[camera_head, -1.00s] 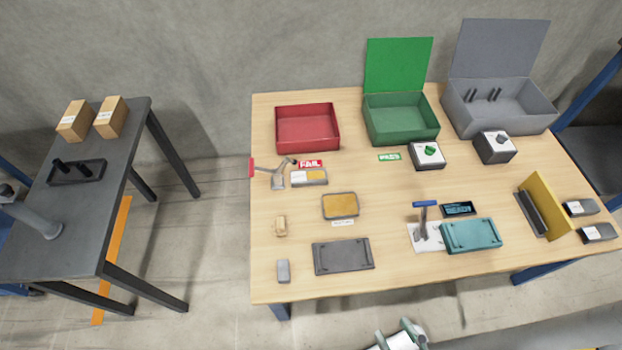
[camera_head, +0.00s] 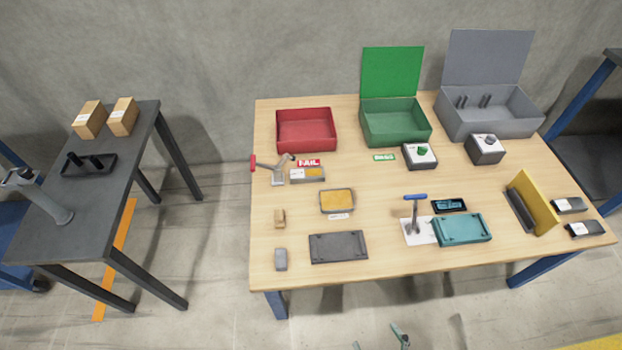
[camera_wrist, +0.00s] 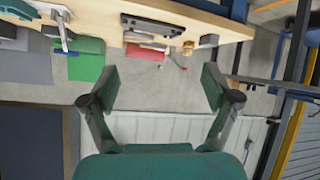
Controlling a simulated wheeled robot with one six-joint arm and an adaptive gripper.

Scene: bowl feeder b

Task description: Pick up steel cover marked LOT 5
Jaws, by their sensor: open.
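No LOT 5 mark can be read in either view, so I cannot tell which piece is that steel cover. Two dark grey blocks with white labels, a rear one (camera_head: 568,206) and a front one (camera_head: 585,229), lie at the table's right end. A grey piece with a label and a yellowish patch (camera_head: 308,175) lies below the FAIL sign. A small plain grey block (camera_head: 281,259) lies near the front left corner. My gripper (camera_wrist: 160,84) is open and empty, away from the table. Only green tips of it (camera_head: 400,336) show at the head view's bottom edge.
The wooden table (camera_head: 385,270) also carries a red box (camera_head: 306,130), open green (camera_head: 395,122) and grey (camera_head: 490,113) boxes, a dark plate (camera_head: 338,247), a teal case (camera_head: 461,230) and an upright yellow plate (camera_head: 535,200). A dark side table (camera_head: 95,220) stands left.

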